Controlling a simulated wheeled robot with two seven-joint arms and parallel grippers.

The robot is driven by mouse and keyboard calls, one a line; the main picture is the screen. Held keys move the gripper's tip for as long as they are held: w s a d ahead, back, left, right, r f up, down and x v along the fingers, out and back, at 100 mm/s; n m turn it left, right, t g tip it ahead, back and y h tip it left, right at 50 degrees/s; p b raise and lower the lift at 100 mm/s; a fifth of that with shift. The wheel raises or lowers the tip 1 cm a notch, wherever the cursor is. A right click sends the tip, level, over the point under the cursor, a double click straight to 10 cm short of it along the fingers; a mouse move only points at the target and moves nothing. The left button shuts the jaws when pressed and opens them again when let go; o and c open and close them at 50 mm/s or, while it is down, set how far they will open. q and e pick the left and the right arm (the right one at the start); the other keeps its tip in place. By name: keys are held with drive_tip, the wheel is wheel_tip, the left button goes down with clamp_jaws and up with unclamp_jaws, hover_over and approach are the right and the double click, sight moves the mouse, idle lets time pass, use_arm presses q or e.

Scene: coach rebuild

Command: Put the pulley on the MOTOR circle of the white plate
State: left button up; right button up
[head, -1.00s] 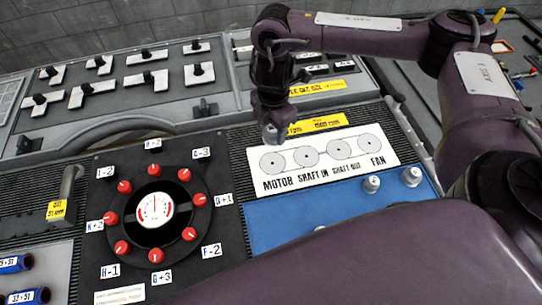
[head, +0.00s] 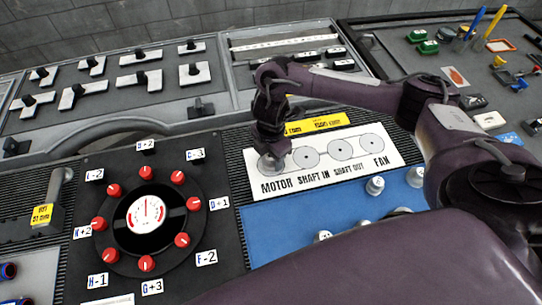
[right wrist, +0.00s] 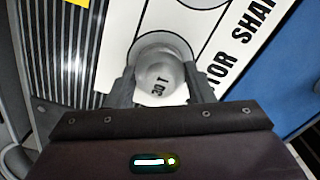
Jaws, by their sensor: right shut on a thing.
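The white plate (head: 378,138) carries a row of grey circles labelled MOTOR, SHAFT IN, SHAFT OUT and FAN. My right gripper (head: 271,163) is at the MOTOR end of the plate, over the MOTOR circle. In the right wrist view, its fingers are shut on a grey, round pulley (right wrist: 160,72) marked with "30" and a T. The pulley and gripper hide most of the MOTOR circle. I cannot tell whether the pulley touches the plate. My left gripper is not in view.
A blue mat (head: 290,227) in front of the plate holds several silver pulleys, one of them (head: 375,186) near the plate. A black dial panel (head: 122,230) with red knobs lies to the left. A yellow label (head: 318,122) sits behind the plate.

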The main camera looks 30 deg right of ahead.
drive_tip(key=shift+f, duration=0.1)
drive_tip(key=o, duration=0.9)
drive_tip(key=shift+o, duration=0.8)
wheel_tip(320, 180, up, 12)
drive_tip(key=p, duration=0.3)
drive_tip(key=shift+p, duration=0.35)
